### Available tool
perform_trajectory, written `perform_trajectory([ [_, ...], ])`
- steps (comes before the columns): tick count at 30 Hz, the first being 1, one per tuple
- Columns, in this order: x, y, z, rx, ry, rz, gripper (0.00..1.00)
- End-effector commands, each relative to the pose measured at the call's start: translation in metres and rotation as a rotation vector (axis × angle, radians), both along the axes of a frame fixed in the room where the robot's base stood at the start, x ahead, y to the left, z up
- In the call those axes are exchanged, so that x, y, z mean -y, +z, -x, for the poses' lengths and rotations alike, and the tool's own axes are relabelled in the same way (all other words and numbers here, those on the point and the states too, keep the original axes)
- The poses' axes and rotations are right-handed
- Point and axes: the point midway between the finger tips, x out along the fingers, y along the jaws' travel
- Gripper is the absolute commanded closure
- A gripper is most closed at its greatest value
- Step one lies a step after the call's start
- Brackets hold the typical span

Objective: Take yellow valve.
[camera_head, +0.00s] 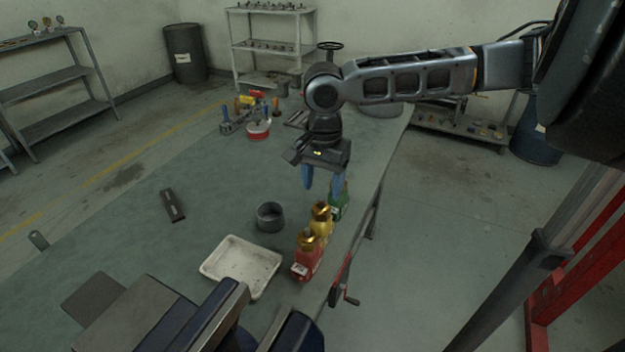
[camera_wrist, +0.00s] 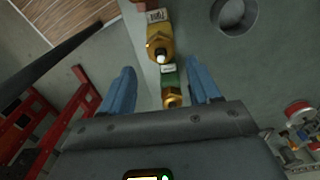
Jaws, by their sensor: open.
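The yellow valve (camera_head: 321,221) stands near the table's right edge, between the red valve (camera_head: 306,260) and the green valve (camera_head: 339,206). My gripper (camera_head: 323,186) points down with blue fingers spread and nothing held; it is at the green valve's end of the row. The yellow valve (camera_wrist: 159,37) shows just beyond the fingertips there. How high the fingers are above the valves is hard to tell. Only a sliver of red shows at that view's top edge.
A grey round cup (camera_head: 270,217) and a white tray (camera_head: 240,266) stand left of the valves. A crank handle (camera_head: 346,296) sticks out at the table edge. Tools and a red-and-white container (camera_head: 258,130) are farther back. The table's left part is mostly clear.

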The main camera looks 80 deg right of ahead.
Motion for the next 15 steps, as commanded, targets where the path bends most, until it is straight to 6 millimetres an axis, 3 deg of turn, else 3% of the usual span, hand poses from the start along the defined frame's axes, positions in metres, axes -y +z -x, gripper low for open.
perform_trajectory([
  [15, -0.001, -0.042, -0.001, 0.002, 0.006, 0.000, 0.38],
])
